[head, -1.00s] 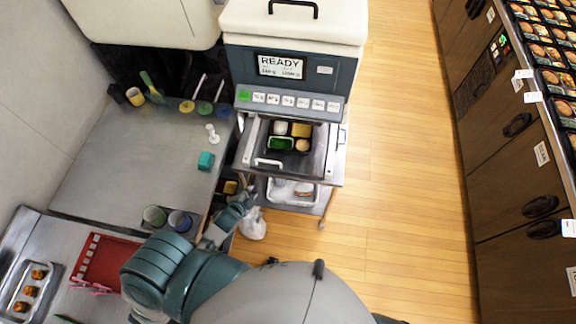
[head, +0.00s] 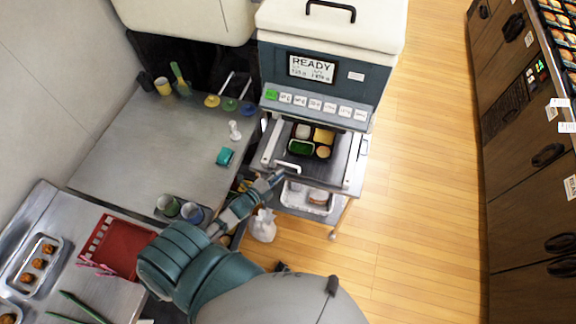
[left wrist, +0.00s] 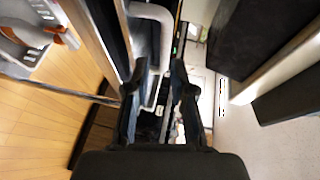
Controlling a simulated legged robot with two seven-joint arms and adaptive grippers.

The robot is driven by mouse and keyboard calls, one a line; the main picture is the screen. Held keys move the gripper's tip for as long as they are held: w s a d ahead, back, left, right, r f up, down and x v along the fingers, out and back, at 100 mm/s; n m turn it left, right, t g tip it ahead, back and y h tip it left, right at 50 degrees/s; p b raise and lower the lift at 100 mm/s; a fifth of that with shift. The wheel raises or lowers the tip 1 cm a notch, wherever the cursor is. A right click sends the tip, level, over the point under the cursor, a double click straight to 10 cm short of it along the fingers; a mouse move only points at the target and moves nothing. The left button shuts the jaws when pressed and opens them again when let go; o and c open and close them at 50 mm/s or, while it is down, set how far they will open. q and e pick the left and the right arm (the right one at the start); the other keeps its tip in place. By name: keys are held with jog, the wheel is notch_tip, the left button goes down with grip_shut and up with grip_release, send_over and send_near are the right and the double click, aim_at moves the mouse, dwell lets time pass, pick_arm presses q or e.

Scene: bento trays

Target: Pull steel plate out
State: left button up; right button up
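The steel plate (head: 341,158) sits in the opening of the READY machine (head: 315,75), with a pale handle (head: 287,165) at its front left. A bento tray (head: 316,130) with several filled compartments rests on it. My left gripper (head: 272,181) is just below and left of the handle in the head view. In the left wrist view my left gripper (left wrist: 158,85) has its two dark fingers apart, with a gap between them. A pale curved bar, seemingly the handle (left wrist: 155,12), shows ahead of the fingers; I cannot tell if they touch it. My right gripper is out of view.
A grey counter (head: 150,150) with cups and a teal block (head: 225,156) stands left of the machine. A lower shelf holds a white tray (head: 307,205), with a white bag (head: 262,226) beside it. Wooden floor (head: 420,200) is clear on the right, up to dark cabinets (head: 530,180).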

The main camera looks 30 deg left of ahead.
aim_at(287, 164)
pick_arm(q)
jog(key=x, duration=0.6)
jog(key=shift+w+a+r, duration=0.1)
jog(key=shift+r, duration=0.1)
grip_shut()
